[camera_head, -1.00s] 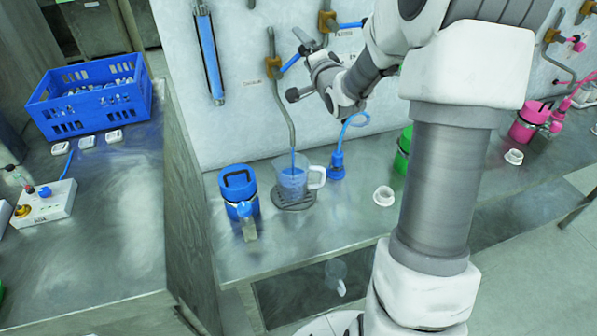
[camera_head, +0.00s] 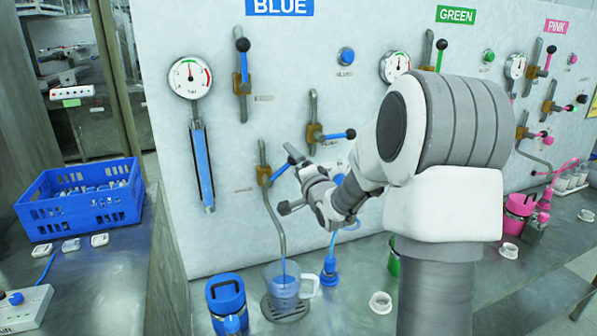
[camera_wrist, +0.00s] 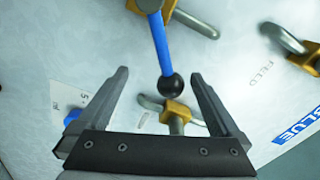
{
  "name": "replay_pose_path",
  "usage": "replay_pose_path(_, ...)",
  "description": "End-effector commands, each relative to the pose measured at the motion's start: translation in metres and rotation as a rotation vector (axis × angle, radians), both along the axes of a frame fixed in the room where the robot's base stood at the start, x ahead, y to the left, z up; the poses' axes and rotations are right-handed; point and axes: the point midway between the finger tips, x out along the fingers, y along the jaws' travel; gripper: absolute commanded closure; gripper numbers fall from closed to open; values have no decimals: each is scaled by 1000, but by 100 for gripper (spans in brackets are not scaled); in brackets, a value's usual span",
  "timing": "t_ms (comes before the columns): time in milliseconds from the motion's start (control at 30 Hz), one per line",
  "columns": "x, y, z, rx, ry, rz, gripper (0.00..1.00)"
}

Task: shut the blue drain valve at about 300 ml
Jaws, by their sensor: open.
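The blue drain valve (camera_head: 263,176) is the lower valve on the blue panel section. Its blue lever (camera_head: 279,171) slants up and to the right. In the wrist view the blue lever (camera_wrist: 159,45) ends in a black ball between my fingers, with a gap on both sides. My gripper (camera_head: 287,180) is open at the lever; its spread fingers also show in the wrist view (camera_wrist: 160,75). Below the curved spout, a clear jug (camera_head: 304,286) holds blue liquid, and a blue stream falls into it. The jug's scale is too small to read.
Another valve (camera_head: 314,134) with a blue lever sits up and right of the drain valve. A blue canister (camera_head: 225,293) stands left of the jug, and a blue hose connector (camera_head: 329,268) stands right of it. A blue crate (camera_head: 80,205) is on the left bench.

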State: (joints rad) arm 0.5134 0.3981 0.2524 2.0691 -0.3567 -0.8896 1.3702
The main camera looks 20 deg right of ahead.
Motion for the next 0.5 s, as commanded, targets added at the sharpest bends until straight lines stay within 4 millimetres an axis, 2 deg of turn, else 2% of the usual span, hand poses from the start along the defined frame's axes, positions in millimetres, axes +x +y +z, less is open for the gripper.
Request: replay_pose_path(500,0,-11,-19,1,1,-1,0)
